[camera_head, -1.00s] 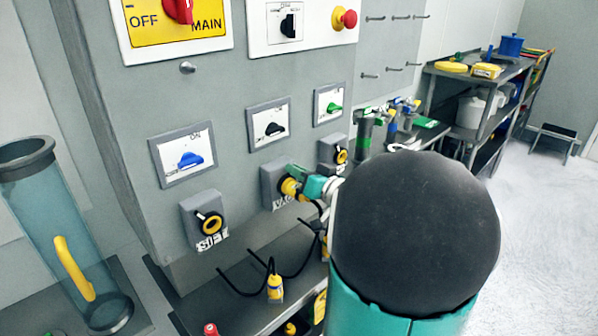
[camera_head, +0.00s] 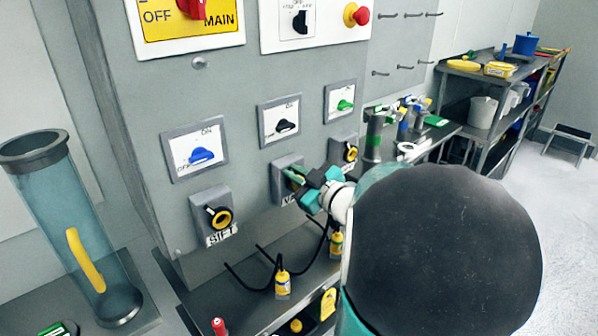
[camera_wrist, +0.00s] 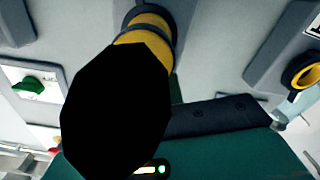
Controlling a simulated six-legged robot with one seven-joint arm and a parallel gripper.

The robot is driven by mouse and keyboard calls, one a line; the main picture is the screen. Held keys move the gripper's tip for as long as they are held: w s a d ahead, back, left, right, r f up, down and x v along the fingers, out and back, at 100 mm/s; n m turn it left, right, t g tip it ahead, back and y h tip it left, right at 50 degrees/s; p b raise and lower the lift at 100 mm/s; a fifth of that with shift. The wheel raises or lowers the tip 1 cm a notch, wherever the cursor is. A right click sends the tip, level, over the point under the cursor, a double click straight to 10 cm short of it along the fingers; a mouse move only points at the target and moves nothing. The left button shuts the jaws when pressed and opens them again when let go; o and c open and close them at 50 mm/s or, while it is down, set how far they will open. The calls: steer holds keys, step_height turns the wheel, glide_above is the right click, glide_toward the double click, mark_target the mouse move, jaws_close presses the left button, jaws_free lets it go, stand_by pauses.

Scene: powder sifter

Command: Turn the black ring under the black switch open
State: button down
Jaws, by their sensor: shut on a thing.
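The black switch (camera_head: 284,126) sits on a white plate on the grey cabinet front, its handle tilted. Under it is a grey lock box (camera_head: 279,188), mostly covered by my gripper (camera_head: 297,178), which is shut at its front. The black ring is hidden there in the head view. In the wrist view a large black shape (camera_wrist: 115,115), apparently the ring close up, stands before a yellow cylinder (camera_wrist: 150,45) on the grey box. My fingertips are hard to make out there. How far the ring is turned cannot be told.
Similar yellow-and-black locks sit to the left (camera_head: 219,217) and right (camera_head: 350,152), under a blue switch (camera_head: 199,156) and a green switch (camera_head: 345,104). A shelf (camera_head: 245,290) with yellow padlocks lies below. A clear tube (camera_head: 60,220) stands at left.

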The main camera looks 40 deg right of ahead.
steer(key=shift+a+f+n, duration=0.1)
steer(key=shift+a+n, duration=0.05)
steer(key=shift+n, duration=0.35)
steer(key=c, duration=1.5)
jaws_free()
steer(key=shift+s, duration=0.1)
steer(key=s, duration=1.3)
steer(key=shift+s, duration=0.3)
